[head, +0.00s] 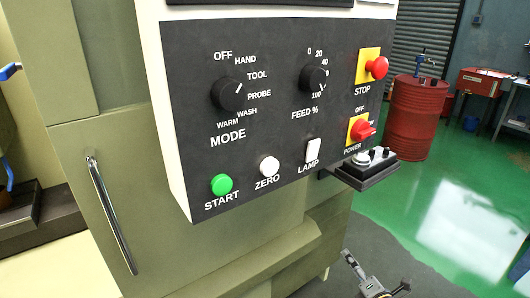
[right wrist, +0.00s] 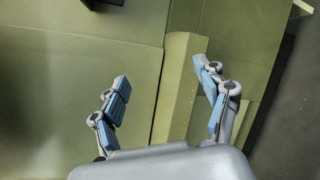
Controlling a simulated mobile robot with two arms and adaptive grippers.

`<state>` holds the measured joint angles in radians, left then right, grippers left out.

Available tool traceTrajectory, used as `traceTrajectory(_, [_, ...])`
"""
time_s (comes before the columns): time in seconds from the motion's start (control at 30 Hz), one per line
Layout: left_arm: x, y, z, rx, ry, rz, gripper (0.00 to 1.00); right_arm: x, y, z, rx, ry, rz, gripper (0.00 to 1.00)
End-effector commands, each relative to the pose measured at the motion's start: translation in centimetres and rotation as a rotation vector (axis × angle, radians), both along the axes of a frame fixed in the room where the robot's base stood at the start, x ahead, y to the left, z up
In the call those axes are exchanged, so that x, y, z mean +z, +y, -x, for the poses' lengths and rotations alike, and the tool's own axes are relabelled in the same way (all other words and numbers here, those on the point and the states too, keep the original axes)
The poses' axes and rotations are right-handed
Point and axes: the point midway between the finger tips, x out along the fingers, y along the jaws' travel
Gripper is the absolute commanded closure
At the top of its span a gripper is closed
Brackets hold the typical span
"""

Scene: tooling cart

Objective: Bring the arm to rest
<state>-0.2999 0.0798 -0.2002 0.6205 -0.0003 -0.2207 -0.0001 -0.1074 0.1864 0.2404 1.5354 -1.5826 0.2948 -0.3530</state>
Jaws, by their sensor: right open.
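My right gripper (head: 376,275) shows at the bottom edge of the head view, below and to the right of the control panel (head: 185,110). It is open and touches none of the panel's controls. In the right wrist view its two blue-padded fingers (right wrist: 161,76) are spread wide with nothing between them. Behind them is the olive-green machine body (right wrist: 60,75). My left gripper is not in view.
The panel carries a MODE knob (head: 229,96), a FEED knob (head: 314,78), a green START button (head: 222,184), a red STOP button (head: 377,67) and a red POWER switch (head: 362,130). A small dark control box (head: 366,173) juts out at the right. Green floor (head: 440,205) lies open beyond.

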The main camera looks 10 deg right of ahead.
Motion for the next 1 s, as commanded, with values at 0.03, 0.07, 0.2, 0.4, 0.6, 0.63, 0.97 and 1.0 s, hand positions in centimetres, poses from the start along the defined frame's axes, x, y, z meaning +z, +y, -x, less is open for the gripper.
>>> traceTrajectory(0.03, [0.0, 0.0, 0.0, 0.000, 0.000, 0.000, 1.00, -1.1, 0.3, 0.3, -0.006, 0.016, -0.034, 0.25])
traceTrajectory(0.07, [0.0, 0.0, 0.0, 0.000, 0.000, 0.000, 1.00, -1.9, 0.4, 0.5, -0.014, 0.029, -0.067, 0.25])
traceTrajectory(0.2, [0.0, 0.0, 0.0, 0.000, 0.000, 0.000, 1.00, -9.0, 1.7, 3.0, -0.103, 0.139, -0.334, 0.25])
traceTrajectory(0.4, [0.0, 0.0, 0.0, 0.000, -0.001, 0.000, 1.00, -21.9, 4.2, 10.7, -0.363, 0.373, -0.771, 0.25])
traceTrajectory(0.6, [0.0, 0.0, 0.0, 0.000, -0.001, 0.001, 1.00, -32.5, 6.9, 21.6, -0.695, 0.600, -1.073, 0.25])
traceTrajectory(0.63, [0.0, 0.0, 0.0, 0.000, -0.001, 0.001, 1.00, -33.8, 7.3, 23.5, -0.751, 0.631, -1.108, 0.25])
traceTrajectory(0.97, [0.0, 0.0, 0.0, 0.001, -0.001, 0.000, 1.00, -42.3, 11.4, 42.9, -1.329, 0.883, -1.329, 0.25])
traceTrajectory(1.0, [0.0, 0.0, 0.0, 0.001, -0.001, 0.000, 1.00, -42.6, 11.7, 44.5, -1.376, 0.899, -1.336, 0.25])
